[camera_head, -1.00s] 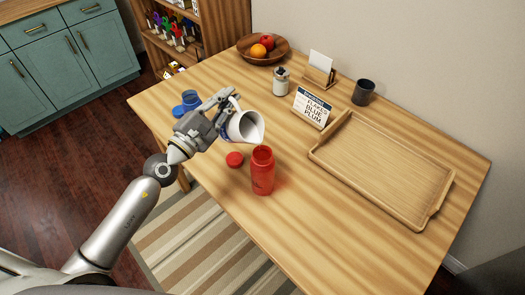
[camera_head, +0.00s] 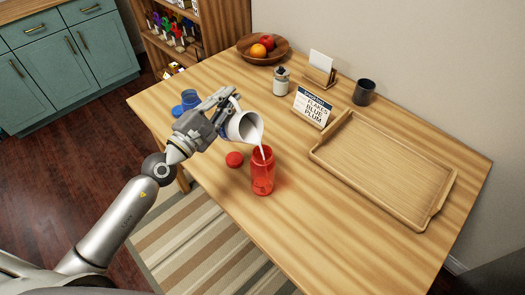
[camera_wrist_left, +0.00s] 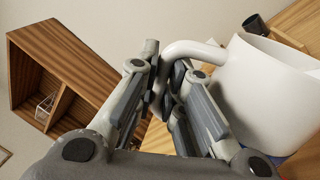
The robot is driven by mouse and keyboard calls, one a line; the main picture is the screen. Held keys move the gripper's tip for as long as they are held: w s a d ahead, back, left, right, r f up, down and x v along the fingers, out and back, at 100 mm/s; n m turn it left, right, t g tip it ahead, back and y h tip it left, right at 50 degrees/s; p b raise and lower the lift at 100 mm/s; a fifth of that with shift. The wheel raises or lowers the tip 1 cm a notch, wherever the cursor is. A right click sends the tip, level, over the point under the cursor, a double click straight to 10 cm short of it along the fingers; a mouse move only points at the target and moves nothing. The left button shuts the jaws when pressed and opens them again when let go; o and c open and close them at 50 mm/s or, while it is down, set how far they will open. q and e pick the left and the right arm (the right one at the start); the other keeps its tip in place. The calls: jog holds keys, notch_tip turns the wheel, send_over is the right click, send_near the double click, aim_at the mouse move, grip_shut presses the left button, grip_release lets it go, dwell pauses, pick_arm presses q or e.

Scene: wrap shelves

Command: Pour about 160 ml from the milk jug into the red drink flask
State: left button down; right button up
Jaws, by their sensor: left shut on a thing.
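The white milk jug (camera_head: 242,127) is tilted to the right above the table in the head view. A thin white stream (camera_head: 262,151) runs from its lip to the mouth of the red drink flask (camera_head: 262,176), which stands upright and open. My left gripper (camera_head: 222,103) is shut on the jug's handle. In the left wrist view the fingers (camera_wrist_left: 168,90) close around the handle of the jug (camera_wrist_left: 262,95). The milk level inside the flask cannot be made out. My right gripper is not in view.
A red cap (camera_head: 234,159) lies left of the flask. A blue container (camera_head: 188,101) stands behind my gripper. A wooden tray (camera_head: 436,204), a sign (camera_head: 313,107), a dark mug (camera_head: 363,92), a small jar (camera_head: 281,81) and a fruit bowl (camera_head: 281,52) stand farther off. The front right tabletop is clear.

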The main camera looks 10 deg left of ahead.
pick_arm(q)
jog(key=shift+m+b, duration=0.3)
jog(key=shift+m, duration=0.1)
dwell(0.9)
jog(key=shift+s+d+r+m+h, duration=0.4)
jog(key=shift+d+r+m, duration=0.3)
jog(key=shift+m, duration=0.3)
dwell(1.4)
jog(key=shift+s+d+r+m+p, duration=0.15)
jog(key=shift+d+r+m+p, duration=0.1)
jog(key=shift+m+p, duration=0.15)
dwell(0.4)
jog(key=shift+f, duration=0.1)
jog(key=shift+w+a+f+n+b, duration=0.35)
jog(key=shift+a+f+n+b, duration=0.2)
jog(key=shift+a+f+n, duration=0.35)
jog(key=n+p, duration=0.1)
jog(key=a+n+y+p, duration=0.1)
jog(key=shift+w+r+n, duration=0.3)
jog(key=shift+w+r, duration=0.05)
jog(key=shift+r, duration=0.05)
jog(key=shift+w+a+f+n+y, duration=0.1)
jog(key=shift+w+f+n+y, duration=0.05)
jog(key=shift+f+n+y, duration=0.15)
jog(key=shift+a+f+n+b, duration=0.1)
jog(key=shift+f+n+b, duration=0.2)
jog(key=shift+f, duration=0.1)
jog(key=shift+w+a+f+n, duration=0.2)
jog(key=shift+f+n, duration=0.3)
jog(key=shift+n, duration=0.2)
